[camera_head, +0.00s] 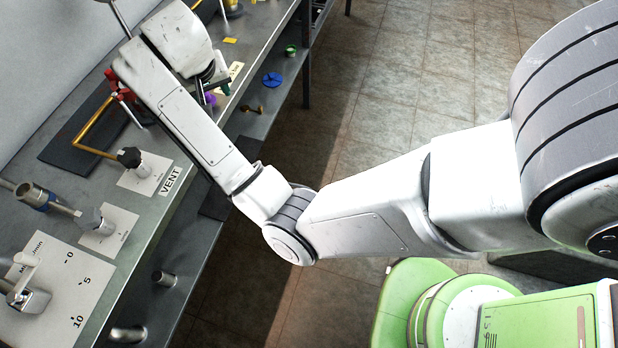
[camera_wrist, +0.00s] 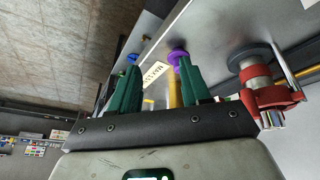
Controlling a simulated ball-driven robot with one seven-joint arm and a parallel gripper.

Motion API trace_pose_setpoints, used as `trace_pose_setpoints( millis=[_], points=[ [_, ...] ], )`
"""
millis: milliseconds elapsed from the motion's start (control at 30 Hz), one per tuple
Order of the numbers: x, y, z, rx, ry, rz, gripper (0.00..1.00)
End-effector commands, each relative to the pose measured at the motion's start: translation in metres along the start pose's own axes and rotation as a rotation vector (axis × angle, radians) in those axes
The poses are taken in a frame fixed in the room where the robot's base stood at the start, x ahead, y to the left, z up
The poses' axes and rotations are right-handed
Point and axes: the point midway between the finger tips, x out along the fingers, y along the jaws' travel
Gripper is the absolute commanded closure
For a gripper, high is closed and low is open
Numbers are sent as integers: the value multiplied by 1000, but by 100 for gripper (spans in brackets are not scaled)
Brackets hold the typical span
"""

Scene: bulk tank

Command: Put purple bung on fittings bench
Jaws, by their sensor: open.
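The purple bung (camera_head: 209,99) is near the front edge of the grey steel bench (camera_head: 165,205), partly hidden by my gripper (camera_head: 217,78). In the wrist view the purple bung (camera_wrist: 177,56) shows just beyond the right fingertip, above a yellow bar. My gripper (camera_wrist: 159,66) has its two green fingers spread, with nothing held between them. I cannot tell whether a finger touches the bung. No label shows which surface is the fittings bench.
A red-handled fitting (camera_wrist: 262,90) stands close to the right finger. A blue part (camera_head: 272,80), a green ring (camera_head: 291,50) and a brass piece (camera_head: 252,109) lie on a lower shelf. Valves and a VENT label (camera_head: 171,181) are along the bench. The tiled floor (camera_head: 400,90) is clear.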

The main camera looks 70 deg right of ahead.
Motion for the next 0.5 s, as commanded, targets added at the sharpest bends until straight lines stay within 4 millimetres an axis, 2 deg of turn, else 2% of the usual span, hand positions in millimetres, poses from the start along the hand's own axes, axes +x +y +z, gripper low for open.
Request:
trace_pose_setpoints(
  millis=[33, 200, 333, 500],
  points=[
    [14, 11, 22, -55, -7, 10, 53],
    [43, 36, 90, -242, -35, -6, 53],
    [56, 54, 148, -385, -76, -39, 53],
    [61, 76, 230, -557, -150, -111, 53]
  ],
)
